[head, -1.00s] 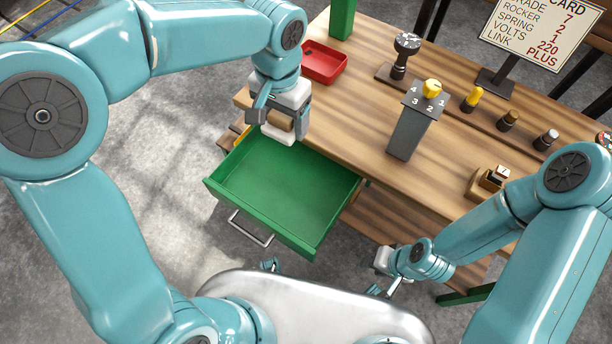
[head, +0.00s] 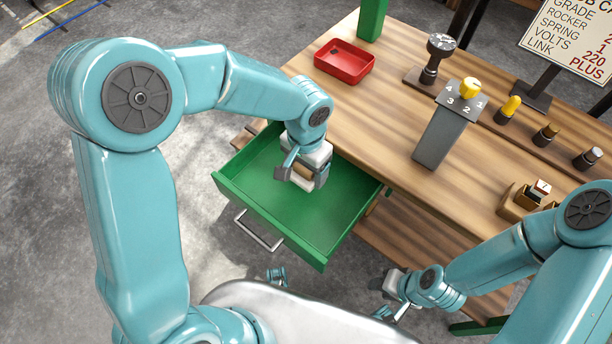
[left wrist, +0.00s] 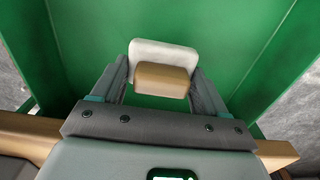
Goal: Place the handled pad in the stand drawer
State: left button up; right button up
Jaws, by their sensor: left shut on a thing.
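The handled pad (left wrist: 163,54) has a white base and a tan wooden handle (left wrist: 163,79). My left gripper (head: 303,175) is shut on its handle and holds it over the open green stand drawer (head: 341,194). The pad also shows in the head view (head: 300,183), partly hidden by the gripper. In the left wrist view the green drawer floor lies behind the pad. I cannot tell whether the pad touches the floor. My right gripper (head: 386,297) is low, at the bottom right of the head view, away from the drawer; its fingers are too small to read.
A red tray (head: 344,62) and a grey post with a yellow knob (head: 440,135) stand on the wooden bench. Several small knobs line the bench's right side. A wooden block holder (head: 522,205) sits near the right edge. The rest of the drawer is empty.

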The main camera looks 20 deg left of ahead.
aim_at(306, 176)
pick_arm(q)
jog(key=shift+f+b, duration=0.45)
jog(key=shift+f, duration=1.4)
jog(key=o, duration=0.6)
jog(key=shift+f, duration=0.1)
jog(key=o, duration=0.4)
jog(key=shift+r, duration=0.3)
notch_tip(306, 176, up, 12)
jog(key=p, duration=0.3)
jog(key=shift+p, duration=0.3)
